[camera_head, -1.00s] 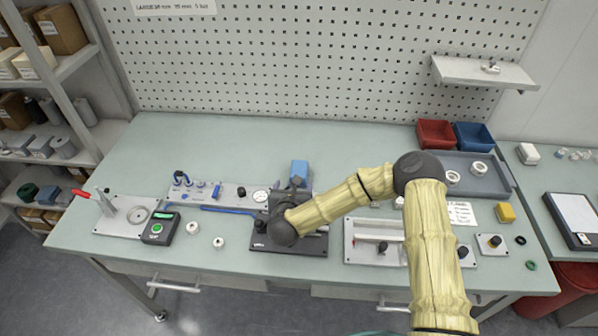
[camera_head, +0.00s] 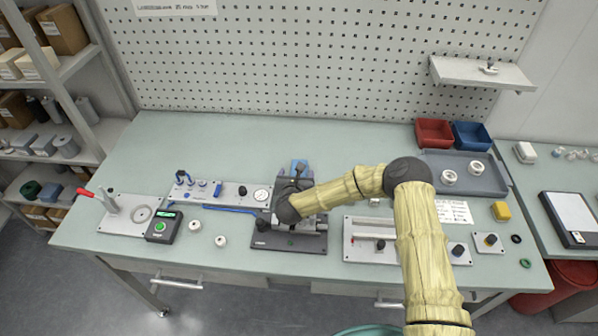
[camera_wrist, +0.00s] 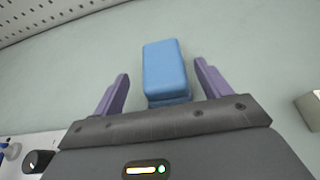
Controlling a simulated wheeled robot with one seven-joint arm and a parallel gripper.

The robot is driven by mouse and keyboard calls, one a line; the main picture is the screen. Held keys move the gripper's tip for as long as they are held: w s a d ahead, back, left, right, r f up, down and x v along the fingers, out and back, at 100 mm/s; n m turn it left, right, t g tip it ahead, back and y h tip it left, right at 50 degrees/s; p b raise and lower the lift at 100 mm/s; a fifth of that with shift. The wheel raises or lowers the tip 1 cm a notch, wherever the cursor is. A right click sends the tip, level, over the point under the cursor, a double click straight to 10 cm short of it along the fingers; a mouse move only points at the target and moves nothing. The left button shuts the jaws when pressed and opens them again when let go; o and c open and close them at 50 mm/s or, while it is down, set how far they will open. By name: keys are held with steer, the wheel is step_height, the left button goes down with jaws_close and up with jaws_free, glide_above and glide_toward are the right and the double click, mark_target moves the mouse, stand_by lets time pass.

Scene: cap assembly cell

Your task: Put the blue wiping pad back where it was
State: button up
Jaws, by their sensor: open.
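The blue wiping pad (camera_head: 299,164) is near the middle of the bench, just beyond my gripper (camera_head: 296,178), which hides part of it. In the wrist view the blue pad (camera_wrist: 165,66) is between the two purple fingers of my gripper (camera_wrist: 162,70). A gap shows on both sides of the pad, so the fingers are open and not gripping it. The pad's near end is close to the gripper body. The pad appears to be over the green bench top (camera_wrist: 225,50); I cannot tell whether it rests flat on it.
A dark fixture plate (camera_head: 268,243) is below my wrist. A panel with blue knobs and a gauge (camera_head: 230,190) lies to the left, a pale fixture (camera_head: 372,254) to the right. Red (camera_head: 434,132) and blue (camera_head: 472,136) bins stand at the back right.

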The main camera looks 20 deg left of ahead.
steer(key=x, duration=0.1)
steer(key=p+x, duration=0.1)
steer(key=x, duration=0.1)
steer(key=shift+w+d+r, duration=0.1)
steer(key=shift+w+r, duration=0.1)
steer(key=shift+w, duration=0.05)
steer(key=shift+w+f, duration=0.25)
steer(key=shift+w, duration=0.15)
steer(key=c, duration=1.2)
steer(key=shift+r+b, duration=1.15)
steer(key=shift+r, duration=3.9)
